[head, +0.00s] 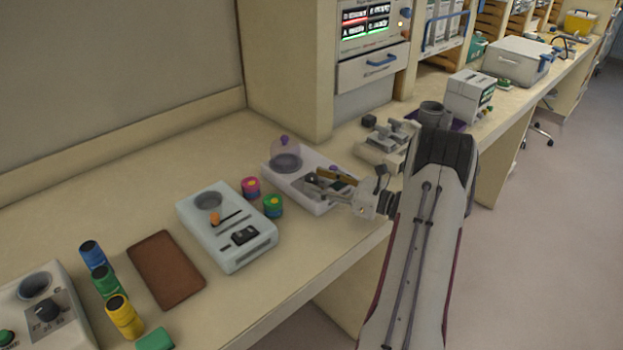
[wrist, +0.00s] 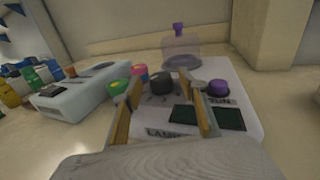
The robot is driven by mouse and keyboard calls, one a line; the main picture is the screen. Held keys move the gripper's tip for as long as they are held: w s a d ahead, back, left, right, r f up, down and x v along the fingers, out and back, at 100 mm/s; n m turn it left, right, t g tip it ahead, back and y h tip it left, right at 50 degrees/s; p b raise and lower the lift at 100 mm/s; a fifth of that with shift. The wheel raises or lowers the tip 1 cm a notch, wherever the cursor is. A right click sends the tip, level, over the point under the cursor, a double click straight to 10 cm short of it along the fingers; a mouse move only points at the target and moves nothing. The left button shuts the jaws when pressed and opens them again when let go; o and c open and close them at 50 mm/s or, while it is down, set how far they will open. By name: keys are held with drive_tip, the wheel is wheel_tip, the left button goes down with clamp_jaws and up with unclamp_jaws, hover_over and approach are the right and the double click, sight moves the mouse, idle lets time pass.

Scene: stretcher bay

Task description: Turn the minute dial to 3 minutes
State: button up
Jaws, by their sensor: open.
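A white device (head: 273,178) with a clear dome and purple knob stands near the middle of the bench. In the wrist view its panel (wrist: 150,122) carries a black round dial (wrist: 162,84) with small marks beside it, too blurred to read. A purple button (wrist: 218,88) and two dark display windows are to its right. My gripper (wrist: 161,78) is open, its two fingers left and right of the dial in the picture. I cannot tell whether they touch it. In the head view my gripper (head: 318,182) is low over this device and hides the dial area.
A pale blue device (head: 228,262) stands to the left, with pink (head: 251,187) and green (head: 273,206) round containers between. Another device with a black dial (head: 47,309) is at bottom left, near colored jars and a brown pad (head: 166,270). A grey mechanism (head: 385,145) stands behind my gripper.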

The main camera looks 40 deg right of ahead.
drive_tip(key=shift+x, duration=1.4)
drive_tip(key=shift+c, duration=0.4)
drive_tip(key=c, duration=1)
drive_tip(key=shift+c, duration=0.2)
drive_tip(key=shift+n+g+y, duration=0.4)
drive_tip(key=shift+n+y, duration=0.4)
drive_tip(key=shift+y, duration=0.2)
drive_tip(key=o, duration=1.1)
drive_tip(key=shift+s+d, duration=0.1)
drive_tip(key=shift+s, duration=0.05)
